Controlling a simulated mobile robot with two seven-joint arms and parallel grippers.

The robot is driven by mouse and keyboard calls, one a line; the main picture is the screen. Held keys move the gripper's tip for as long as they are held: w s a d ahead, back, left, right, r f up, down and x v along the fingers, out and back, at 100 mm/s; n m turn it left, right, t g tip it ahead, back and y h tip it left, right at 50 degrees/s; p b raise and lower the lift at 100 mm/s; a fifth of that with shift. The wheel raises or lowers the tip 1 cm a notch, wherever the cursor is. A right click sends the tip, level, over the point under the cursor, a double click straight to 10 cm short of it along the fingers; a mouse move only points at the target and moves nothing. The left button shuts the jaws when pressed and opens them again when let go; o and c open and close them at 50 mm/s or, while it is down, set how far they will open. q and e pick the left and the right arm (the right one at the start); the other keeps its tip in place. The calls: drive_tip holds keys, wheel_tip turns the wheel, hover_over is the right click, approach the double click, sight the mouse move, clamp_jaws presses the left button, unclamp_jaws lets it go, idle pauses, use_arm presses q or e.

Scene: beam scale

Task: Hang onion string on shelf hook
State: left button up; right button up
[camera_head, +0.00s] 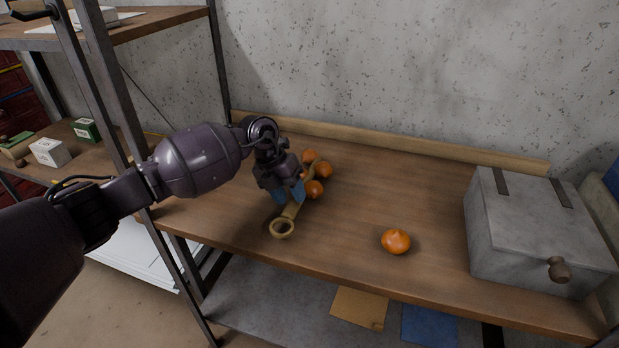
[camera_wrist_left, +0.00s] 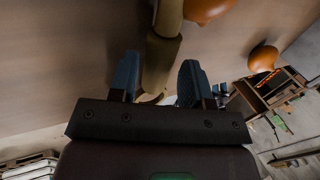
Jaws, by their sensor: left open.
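The onion string lies on the wooden workbench (camera_head: 350,215). It has a tan braid (camera_head: 291,211) with a ring-shaped loop at its near end and several orange onions (camera_head: 315,189) at its far end. My left gripper (camera_head: 288,194) is low over the braid, between the loop and the onions. In the left wrist view the open blue fingers (camera_wrist_left: 158,77) stand on either side of the braid (camera_wrist_left: 167,20), with an onion (camera_wrist_left: 207,8) just beyond. My right gripper is not in view.
A metal shelf rack (camera_head: 150,22) stands at the left, holding small boxes (camera_head: 50,152). A loose onion (camera_head: 396,241) sits right of the string. A grey box with a knob (camera_head: 530,235) stands at the bench's right end. The bench between is clear.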

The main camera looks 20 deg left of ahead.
use_arm(q)
drive_tip(key=shift+x, duration=1.1)
drive_tip(key=shift+r, duration=0.1)
drive_tip(key=shift+c, duration=0.5)
clamp_jaws()
drive_tip(key=shift+r, duration=0.1)
